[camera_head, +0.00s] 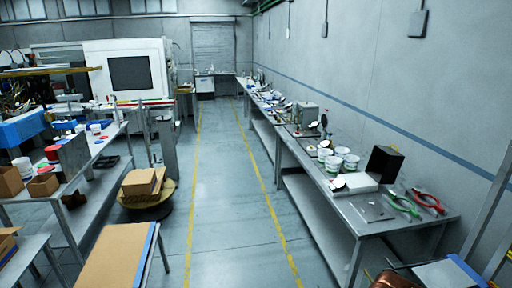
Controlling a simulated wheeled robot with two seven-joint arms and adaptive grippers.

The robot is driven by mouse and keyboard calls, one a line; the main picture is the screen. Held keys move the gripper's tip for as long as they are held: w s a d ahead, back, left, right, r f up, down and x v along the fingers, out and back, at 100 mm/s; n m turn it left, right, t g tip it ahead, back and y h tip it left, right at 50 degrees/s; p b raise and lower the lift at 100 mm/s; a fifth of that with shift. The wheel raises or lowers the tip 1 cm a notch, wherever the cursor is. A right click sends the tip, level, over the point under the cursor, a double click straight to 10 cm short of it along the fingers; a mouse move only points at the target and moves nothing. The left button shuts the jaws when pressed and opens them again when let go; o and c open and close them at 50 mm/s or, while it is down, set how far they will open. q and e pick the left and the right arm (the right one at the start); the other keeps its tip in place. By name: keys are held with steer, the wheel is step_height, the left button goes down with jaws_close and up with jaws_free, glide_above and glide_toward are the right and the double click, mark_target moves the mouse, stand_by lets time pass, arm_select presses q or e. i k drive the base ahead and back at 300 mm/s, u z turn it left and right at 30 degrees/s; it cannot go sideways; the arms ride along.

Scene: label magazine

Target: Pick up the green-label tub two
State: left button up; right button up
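Several small white tubs with green labels stand grouped on the long right-hand workbench: a front tub (333,166), one to its right (351,162), one behind (342,152) and one at the left (324,153). They are small in the picture, so I cannot tell which one is number two. They stand upright and close together. Neither of my grippers shows in the head view, and nothing is seen touching the tubs.
On the right bench (345,228) a black box (384,164), green-handled tool (403,204) and red-handled tool (428,201) lie near the tubs. Boxes (143,183) sit on a round stand at left. The grey aisle (225,200) between yellow lines is clear.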

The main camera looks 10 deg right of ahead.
mark_target(333, 166)
steer(key=z, duration=0.65)
steer(key=i, duration=2)
steer(key=z, duration=0.3)
steer(key=i, duration=1.95)
steer(key=u, duration=0.7)
steer(key=i, duration=0.65)
steer(key=u, duration=0.15)
